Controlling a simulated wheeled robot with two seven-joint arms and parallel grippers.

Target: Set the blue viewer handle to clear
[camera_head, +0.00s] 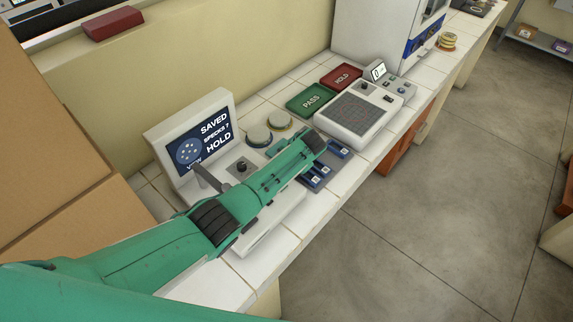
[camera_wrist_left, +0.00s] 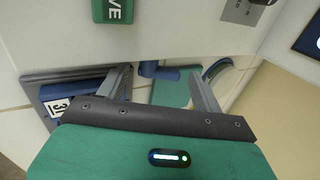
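The viewer (camera_head: 190,138) stands on the counter, its screen reading "SAVED", "SPECKS 7" and "HOLD". In the left wrist view a short blue handle (camera_wrist_left: 152,69) sticks out at the edge of the viewer's white base (camera_wrist_left: 185,30). My left gripper (camera_wrist_left: 160,74) is open, and the handle appears between its two fingertips; I see no clear contact. In the head view my left arm reaches across the viewer's base and hides the handle and the fingers. My right gripper is in neither view.
A blue rack (camera_head: 318,178) with numbered tags lies right of the viewer. Two round dishes (camera_head: 258,135) stand behind my arm. A green PASS tray (camera_head: 310,99), a red HOLD tray (camera_head: 342,77) and a counting device (camera_head: 352,115) stand farther right.

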